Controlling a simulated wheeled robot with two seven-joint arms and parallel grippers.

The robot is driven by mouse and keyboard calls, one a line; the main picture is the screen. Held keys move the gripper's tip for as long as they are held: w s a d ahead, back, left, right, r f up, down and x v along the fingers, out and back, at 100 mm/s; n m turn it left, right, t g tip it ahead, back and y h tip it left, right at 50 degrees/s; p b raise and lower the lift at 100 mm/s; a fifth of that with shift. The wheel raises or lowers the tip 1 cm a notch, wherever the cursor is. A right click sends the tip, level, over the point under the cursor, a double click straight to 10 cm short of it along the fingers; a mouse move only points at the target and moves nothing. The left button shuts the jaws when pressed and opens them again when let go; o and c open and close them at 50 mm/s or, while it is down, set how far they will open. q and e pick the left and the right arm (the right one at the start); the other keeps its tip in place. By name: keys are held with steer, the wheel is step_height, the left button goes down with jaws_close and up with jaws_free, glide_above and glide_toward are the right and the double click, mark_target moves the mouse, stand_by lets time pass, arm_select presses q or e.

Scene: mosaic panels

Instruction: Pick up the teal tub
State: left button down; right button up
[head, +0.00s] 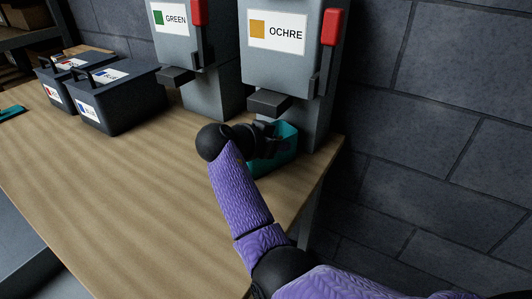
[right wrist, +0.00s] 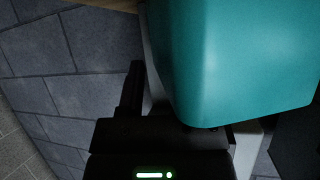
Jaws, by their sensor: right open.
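The teal tub (head: 287,134) stands near the right end of the wooden table, under the spout of the dispenser labelled OCHRE. My right gripper (head: 270,141) is at the tub's near left side and hides part of it. In the right wrist view the tub (right wrist: 238,62) fills the upper right, close in front of the gripper. One dark finger shows left of the tub with a gap between them; the other finger is hidden. The right gripper is open. My left gripper is not in view.
The OCHRE dispenser (head: 285,75) and the GREEN dispenser (head: 185,50), both with red-handled levers, stand along the back. Dark labelled boxes (head: 130,100) sit at the left. A teal-and-dark item (head: 12,113) lies at the far left edge. The middle of the table (head: 130,180) is clear.

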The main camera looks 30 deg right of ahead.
jaws_close()
stand_by(1.2)
